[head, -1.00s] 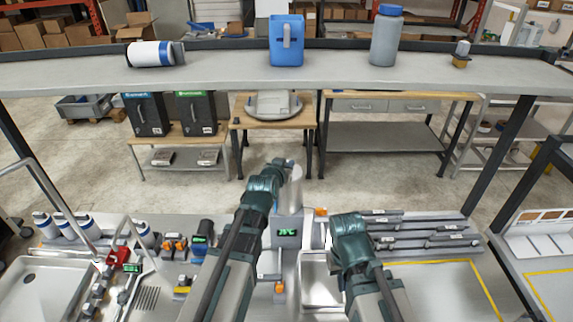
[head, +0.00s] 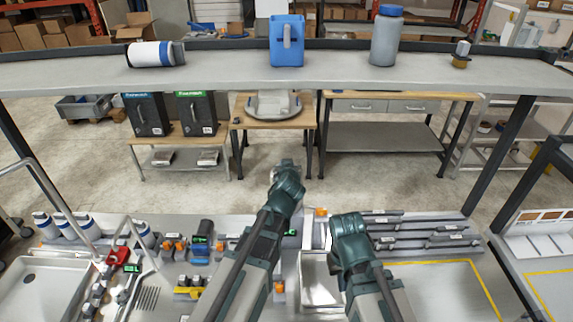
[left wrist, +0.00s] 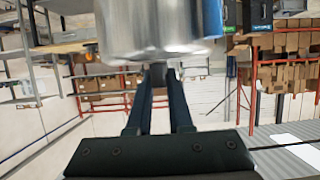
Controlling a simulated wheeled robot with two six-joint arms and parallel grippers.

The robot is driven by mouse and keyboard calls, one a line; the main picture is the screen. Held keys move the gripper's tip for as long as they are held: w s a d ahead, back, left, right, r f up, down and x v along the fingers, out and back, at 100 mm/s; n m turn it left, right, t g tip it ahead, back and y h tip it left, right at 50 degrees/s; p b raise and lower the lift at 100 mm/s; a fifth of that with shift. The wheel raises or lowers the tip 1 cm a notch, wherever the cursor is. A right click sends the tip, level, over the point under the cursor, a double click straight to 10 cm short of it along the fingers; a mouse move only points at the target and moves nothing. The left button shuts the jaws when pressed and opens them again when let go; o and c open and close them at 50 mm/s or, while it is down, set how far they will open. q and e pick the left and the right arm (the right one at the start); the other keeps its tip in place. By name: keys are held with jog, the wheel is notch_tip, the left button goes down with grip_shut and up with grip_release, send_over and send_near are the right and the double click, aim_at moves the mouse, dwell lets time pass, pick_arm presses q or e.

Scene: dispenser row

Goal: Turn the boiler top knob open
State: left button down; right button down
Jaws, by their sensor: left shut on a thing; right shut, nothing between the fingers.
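In the left wrist view the two dark fingers of my left gripper (left wrist: 158,75) come close together just under a shiny metal cylinder (left wrist: 160,30), which looks like the boiler. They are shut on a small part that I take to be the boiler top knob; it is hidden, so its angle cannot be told. In the head view my left arm covers most of the boiler, and only an edge of its green display (head: 290,232) shows. My right gripper (head: 346,222) is shut and empty, low over the counter to the right of the boiler; its fingertips are mostly hidden.
A shelf (head: 430,82) with a blue jug (head: 287,42) and a grey bottle (head: 386,38) runs across beyond my arms. A metal basin (head: 318,280) lies between the arms. A sink (head: 45,285) and several small dispensers stand at left.

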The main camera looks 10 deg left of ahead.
pick_arm(q)
jog(key=shift+s+f, duration=0.1)
dwell(0.3)
jog(key=c, duration=0.8)
grip_release()
